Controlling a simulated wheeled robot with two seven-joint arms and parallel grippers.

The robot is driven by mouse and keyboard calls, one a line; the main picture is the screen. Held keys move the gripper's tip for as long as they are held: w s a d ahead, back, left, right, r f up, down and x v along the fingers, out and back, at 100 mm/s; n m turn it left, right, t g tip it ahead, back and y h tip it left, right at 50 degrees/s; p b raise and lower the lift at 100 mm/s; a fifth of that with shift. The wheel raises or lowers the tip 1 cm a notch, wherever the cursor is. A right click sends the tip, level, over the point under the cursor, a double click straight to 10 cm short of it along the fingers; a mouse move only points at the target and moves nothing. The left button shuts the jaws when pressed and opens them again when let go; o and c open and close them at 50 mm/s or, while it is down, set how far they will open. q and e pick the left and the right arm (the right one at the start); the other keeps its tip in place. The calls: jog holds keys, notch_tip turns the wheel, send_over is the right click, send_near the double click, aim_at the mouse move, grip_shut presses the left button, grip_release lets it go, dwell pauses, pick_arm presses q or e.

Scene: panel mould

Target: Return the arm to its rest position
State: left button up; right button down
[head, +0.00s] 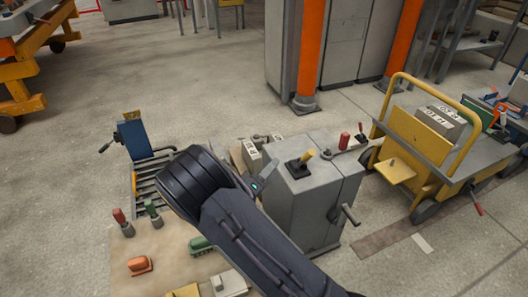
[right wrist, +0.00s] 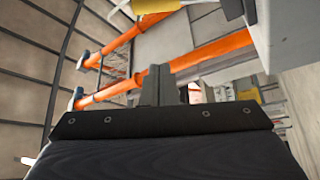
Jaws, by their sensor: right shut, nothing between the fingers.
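My right arm (head: 245,235) comes in from the bottom right, bends at a dark rounded joint, and folds back toward the grey control box (head: 305,200). My right gripper (head: 266,174) is beside that box's left edge, small and partly hidden in the head view. In the right wrist view its two grey fingers (right wrist: 157,85) are together, with nothing between them. I cannot tell whether the gripper touches the box. My left gripper is not in view.
A bench (head: 125,245) left of the arm bears red and green handles. A yellow cart (head: 415,145) stands right, and orange posts (head: 311,50) behind.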

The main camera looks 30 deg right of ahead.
jog(key=s+d+f+m+g+y, duration=0.1)
jog(key=s+d+m+g+y, duration=0.25)
jog(key=s+d+g, duration=0.4)
jog(key=s+a+y, duration=0.5)
jog(key=s+y, duration=0.3)
jog(key=s+a+y, duration=0.5)
jog(key=s+y, duration=0.3)
jog(key=s+a+r+n+t+y, duration=0.2)
jog(key=a+r+n+t+y, duration=0.15)
jog(key=a+r+t, duration=0.35)
notch_tip(320, 180, up, 32)
jog(key=a+g+p, duration=0.1)
jog(key=p, duration=3.2)
jog(key=shift+r+y, duration=0.25)
jog(key=shift+y, duration=0.15)
jog(key=shift+a, duration=0.1)
